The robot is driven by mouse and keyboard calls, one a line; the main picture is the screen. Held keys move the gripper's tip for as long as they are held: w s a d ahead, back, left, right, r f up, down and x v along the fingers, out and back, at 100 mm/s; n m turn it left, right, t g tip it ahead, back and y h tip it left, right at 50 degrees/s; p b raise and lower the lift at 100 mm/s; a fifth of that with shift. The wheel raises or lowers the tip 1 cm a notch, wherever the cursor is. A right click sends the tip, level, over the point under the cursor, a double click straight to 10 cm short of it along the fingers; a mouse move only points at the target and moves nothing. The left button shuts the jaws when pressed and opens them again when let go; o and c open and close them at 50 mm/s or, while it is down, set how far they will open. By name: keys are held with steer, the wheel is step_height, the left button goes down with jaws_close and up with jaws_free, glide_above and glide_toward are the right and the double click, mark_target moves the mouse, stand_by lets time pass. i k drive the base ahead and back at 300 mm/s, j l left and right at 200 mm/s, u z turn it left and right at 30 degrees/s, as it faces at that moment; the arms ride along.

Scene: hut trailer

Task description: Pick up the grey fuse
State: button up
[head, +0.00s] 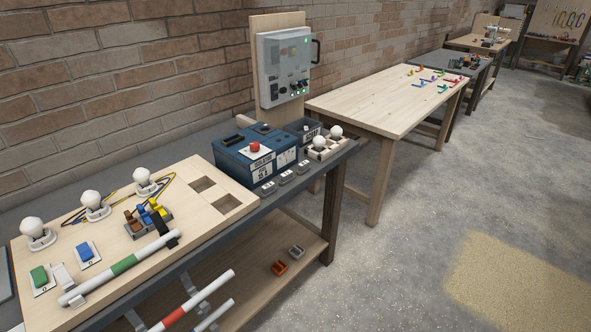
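A small grey block (297,251), which looks like the grey fuse, lies on the lower wooden shelf (258,292) of the near bench. It sits near the shelf's right part, just right of and behind a similar orange block (279,267). It is small in the head view, so fine detail is hard to tell. My gripper is not in view.
The bench top above carries a wooden board (190,219) with bulbs, buttons and levers, a blue box (235,161) with a red button, and small switches (286,178). A bench leg (332,215) stands right of the shelf. Open concrete floor (400,270) lies to the right.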

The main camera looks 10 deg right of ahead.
mark_target(270, 190)
steer(key=i+j+z, duration=0.2)
steer(key=i+j, duration=0.15)
steer(key=i+j+z, duration=0.2)
steer(key=j, duration=0.25)
steer(key=i+j+z, duration=0.2)
steer(key=i+j, duration=0.2)
